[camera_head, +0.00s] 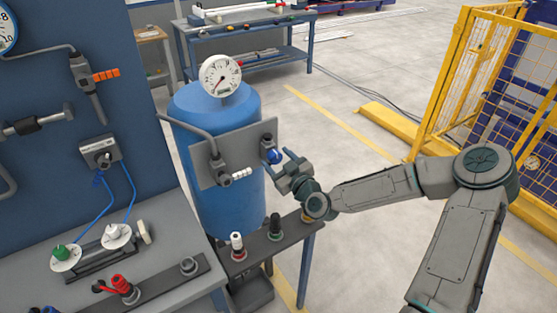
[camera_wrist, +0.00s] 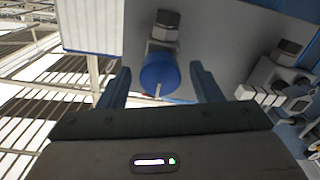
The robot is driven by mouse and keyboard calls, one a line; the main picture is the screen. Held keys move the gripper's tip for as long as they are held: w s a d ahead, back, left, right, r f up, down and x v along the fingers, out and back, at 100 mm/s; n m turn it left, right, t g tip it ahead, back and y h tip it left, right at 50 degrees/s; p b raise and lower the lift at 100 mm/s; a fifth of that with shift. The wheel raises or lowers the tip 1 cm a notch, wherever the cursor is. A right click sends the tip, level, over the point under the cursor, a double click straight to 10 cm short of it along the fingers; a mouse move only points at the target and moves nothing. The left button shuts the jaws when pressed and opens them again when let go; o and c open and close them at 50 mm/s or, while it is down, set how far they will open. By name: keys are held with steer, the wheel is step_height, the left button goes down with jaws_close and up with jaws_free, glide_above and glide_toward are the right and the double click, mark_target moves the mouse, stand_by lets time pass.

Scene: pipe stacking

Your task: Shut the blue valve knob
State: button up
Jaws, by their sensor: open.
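The blue valve knob (camera_head: 274,156) sits on a grey plate (camera_head: 212,172) fixed to the front of a blue tank (camera_head: 236,205). In the wrist view the knob (camera_wrist: 159,71) is a round blue cap on a metal fitting, with a thin light mark on its face. My gripper (camera_head: 285,158) is just to the right of the knob in the head view. In the wrist view my gripper (camera_wrist: 162,78) is open, with one finger on each side of the knob. Gaps show between the fingers and the knob. I cannot tell whether the fingertips reach past its face.
A white pressure gauge (camera_head: 220,75) stands on top of the tank. A narrow bench (camera_head: 262,247) with several small fittings is below my gripper. A blue panel with a workbench stands at left. A yellow safety fence (camera_head: 480,75) is at right, with open floor between.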

steer(key=c, duration=1)
steer(key=shift+m+b, duration=0.35)
steer(key=shift+m, duration=0.05)
steer(key=m+b, duration=0.2)
steer(key=m, duration=0.1)
steer(key=shift+f, duration=0.1)
steer(key=m+b, duration=0.2)
steer(key=m, duration=0.3)
steer(key=m+b, duration=0.1)
steer(key=m, duration=0.3)
steer(key=shift+m, duration=0.4)
steer(key=m, duration=0.4)
steer(key=shift+m+b, duration=0.3)
